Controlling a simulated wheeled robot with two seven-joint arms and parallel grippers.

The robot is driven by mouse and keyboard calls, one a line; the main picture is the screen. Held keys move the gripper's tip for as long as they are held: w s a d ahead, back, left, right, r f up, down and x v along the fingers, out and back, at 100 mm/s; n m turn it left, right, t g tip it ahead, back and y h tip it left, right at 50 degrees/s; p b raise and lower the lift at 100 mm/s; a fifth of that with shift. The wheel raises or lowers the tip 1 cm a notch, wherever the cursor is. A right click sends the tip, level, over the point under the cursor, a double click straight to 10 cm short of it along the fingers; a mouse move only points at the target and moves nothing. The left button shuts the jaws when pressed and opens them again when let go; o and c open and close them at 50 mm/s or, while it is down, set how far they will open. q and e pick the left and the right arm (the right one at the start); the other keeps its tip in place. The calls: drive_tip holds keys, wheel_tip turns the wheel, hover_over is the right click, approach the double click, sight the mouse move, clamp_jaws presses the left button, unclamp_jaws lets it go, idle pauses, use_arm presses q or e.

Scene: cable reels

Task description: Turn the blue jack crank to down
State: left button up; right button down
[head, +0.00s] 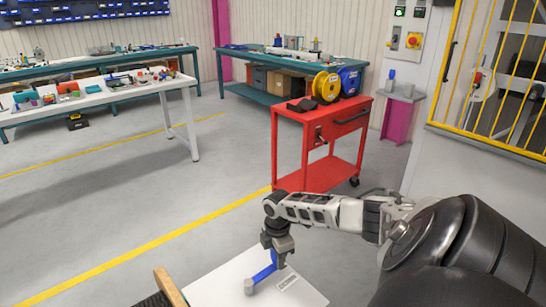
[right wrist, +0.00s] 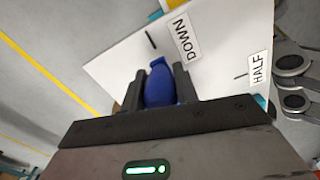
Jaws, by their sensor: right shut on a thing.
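The blue jack crank (head: 262,275) is on a white panel (head: 215,287) at the bottom of the head view, with a grey hub (head: 249,288) at its lower end. My right gripper (head: 276,250) is over the crank's upper end. In the right wrist view, the blue handle (right wrist: 159,86) sits between the two fingers, which are shut on it. A DOWN label (right wrist: 186,39) and a HALF label (right wrist: 258,68) show on the panel, each near a black tick. The handle is nearer the DOWN label. My left gripper is not in view.
A red cart (head: 318,132) with a yellow reel (head: 326,87) and a blue reel (head: 350,80) stands behind my right arm. A wooden edge (head: 170,287) is left of the panel. The floor to the left is clear up to a white table (head: 100,95).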

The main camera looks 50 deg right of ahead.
drive_tip(key=shift+w+r, duration=0.1)
drive_tip(key=shift+w, duration=0.05)
drive_tip(key=c, duration=1.1)
unclamp_jaws()
drive_tip(key=shift+o, duration=0.2)
wheel_tip(320, 180, up, 16)
drive_tip(key=p, duration=0.1)
drive_tip(key=shift+p, duration=0.3)
